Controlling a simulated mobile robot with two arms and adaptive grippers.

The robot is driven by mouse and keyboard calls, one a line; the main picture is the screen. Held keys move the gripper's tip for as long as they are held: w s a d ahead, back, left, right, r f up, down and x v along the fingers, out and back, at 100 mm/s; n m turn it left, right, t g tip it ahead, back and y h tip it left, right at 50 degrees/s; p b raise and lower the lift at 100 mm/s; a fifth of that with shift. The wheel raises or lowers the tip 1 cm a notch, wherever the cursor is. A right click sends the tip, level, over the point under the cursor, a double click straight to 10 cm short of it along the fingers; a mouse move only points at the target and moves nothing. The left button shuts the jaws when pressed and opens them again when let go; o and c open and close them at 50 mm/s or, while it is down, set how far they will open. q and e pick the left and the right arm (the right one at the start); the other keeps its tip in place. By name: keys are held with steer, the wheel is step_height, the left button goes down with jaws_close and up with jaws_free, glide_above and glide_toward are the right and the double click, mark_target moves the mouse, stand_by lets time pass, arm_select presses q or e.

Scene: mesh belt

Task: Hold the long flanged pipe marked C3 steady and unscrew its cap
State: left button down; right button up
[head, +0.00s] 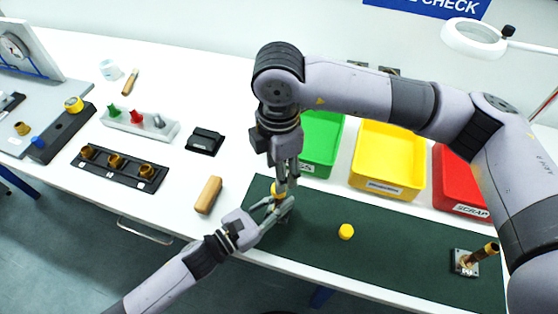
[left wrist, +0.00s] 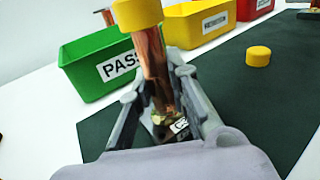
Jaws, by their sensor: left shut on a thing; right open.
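The long flanged pipe C3 (left wrist: 152,70) is a copper tube standing upright from a dark base on the green mat, with a white "C3" label (left wrist: 180,126) low down. A yellow cap (left wrist: 137,12) sits on its top; it also shows in the head view (head: 277,188). My left gripper (head: 279,205) is shut on the pipe below the cap, its fingers on both sides of the tube. My right gripper (head: 284,184) points down at the cap from above, open. The head view does not show clearly whether its fingers touch the cap. The arms partly hide the pipe there.
A loose yellow cap (head: 346,231) lies on the green mat (head: 390,245). A short uncapped pipe in a holder (head: 465,263) stands at the mat's right end. Green (head: 322,140), yellow (head: 388,160) and red (head: 458,185) bins line the back. A wooden block (head: 208,195) lies left of the mat.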

step_height(320, 180, down, 6)
steer(key=shift+f, duration=0.1)
steer(key=shift+c, duration=0.6)
jaws_close()
